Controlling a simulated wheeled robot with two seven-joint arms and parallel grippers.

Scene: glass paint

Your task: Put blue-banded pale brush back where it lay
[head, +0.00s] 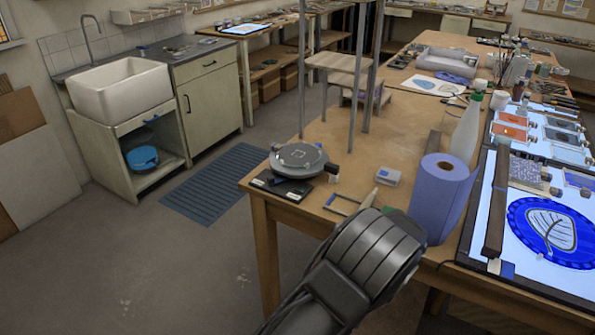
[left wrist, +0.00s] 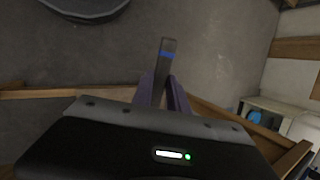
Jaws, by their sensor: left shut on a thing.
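The blue-banded brush (left wrist: 169,46) stands up between the two purple fingertips of my left gripper (left wrist: 165,92) in the left wrist view. Its visible end looks greyish in the dim light, with a blue band just above the fingers; the rest is hidden by the gripper. My left gripper is shut on it. In the head view my left arm comes in from the bottom over the table's front edge, and its wrist hides the gripper and the brush. My right gripper is in neither view.
On the table (head: 405,118) near my arm stand a blue paper roll (head: 438,200), a white bottle (head: 466,135) and a round turntable (head: 299,160). A light panel (head: 567,280) with a blue leaf design lies at right. Brushes stand in jars (head: 513,72) farther back.

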